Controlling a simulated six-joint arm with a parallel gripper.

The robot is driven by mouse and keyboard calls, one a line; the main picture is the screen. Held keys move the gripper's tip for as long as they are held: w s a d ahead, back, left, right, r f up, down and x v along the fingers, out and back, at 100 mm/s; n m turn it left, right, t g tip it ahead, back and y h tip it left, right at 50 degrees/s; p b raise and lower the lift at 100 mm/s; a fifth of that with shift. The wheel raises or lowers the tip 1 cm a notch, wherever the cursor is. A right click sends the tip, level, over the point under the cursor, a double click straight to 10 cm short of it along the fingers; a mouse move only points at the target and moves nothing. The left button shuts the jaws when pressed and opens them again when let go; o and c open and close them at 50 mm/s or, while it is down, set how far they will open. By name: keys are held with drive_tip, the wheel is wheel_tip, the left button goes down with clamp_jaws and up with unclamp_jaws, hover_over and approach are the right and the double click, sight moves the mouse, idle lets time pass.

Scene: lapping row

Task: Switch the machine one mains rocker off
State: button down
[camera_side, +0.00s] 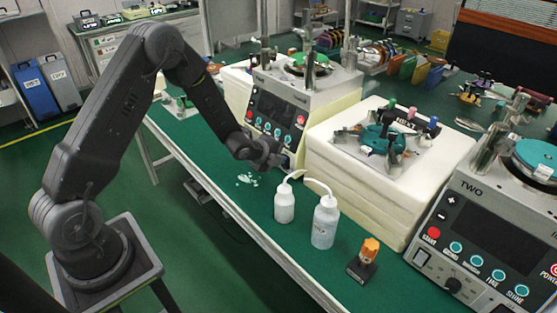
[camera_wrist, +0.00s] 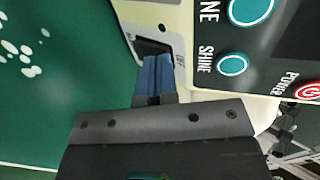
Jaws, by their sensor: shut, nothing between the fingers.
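Machine one (camera_side: 275,112), with a pale body and dark control panel, stands at the back of the green bench. My gripper (camera_side: 278,160) is at its near lower corner. In the wrist view the blue fingertips of my gripper (camera_wrist: 157,66) are shut together with nothing between them. Their tips overlap the lower edge of a black rocker (camera_wrist: 150,46) set in the machine's pale panel. I cannot tell whether they touch it or which way it is tipped. The rocker is not discernible in the side view. The SHINE button (camera_wrist: 232,64) and red POWER button (camera_wrist: 309,91) are to the right.
Two white wash bottles (camera_side: 285,203) (camera_side: 325,222) and an orange-topped item (camera_side: 369,251) stand on the bench in front. A cream block (camera_side: 340,170) bearing a fixture is beside machine one. Machine two (camera_side: 490,232) is at the right. White flecks (camera_side: 247,179) lie on the green bench.

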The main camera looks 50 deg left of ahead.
drive_tip(key=shift+r, duration=0.4)
drive_tip(key=v, duration=1.3)
drive_tip(key=shift+r, duration=0.15)
drive_tip(key=shift+r, duration=0.1)
drive_tip(key=s+d+r+n+g+y, duration=0.1)
drive_tip(key=s+d+r+n, duration=0.1)
drive_tip(key=s+r+n, duration=0.3)
drive_tip(key=s+d+r+n+g+y, duration=0.1)
drive_tip(key=s+d+r+n, duration=0.15)
drive_tip(key=r+n, duration=0.35)
drive_tip(key=s+d+r+n+g+h, duration=0.1)
drive_tip(key=s+d+r+n, duration=0.2)
drive_tip(key=s, duration=0.4)
drive_tip(key=s+d+r+n+g+h, duration=0.1)
drive_tip(key=s+d+r+n, duration=0.2)
drive_tip(key=s, duration=0.4)
drive_tip(key=shift+r+n+g, duration=0.15)
drive_tip(key=shift+n+g, duration=0.15)
drive_tip(key=shift+n, duration=0.2)
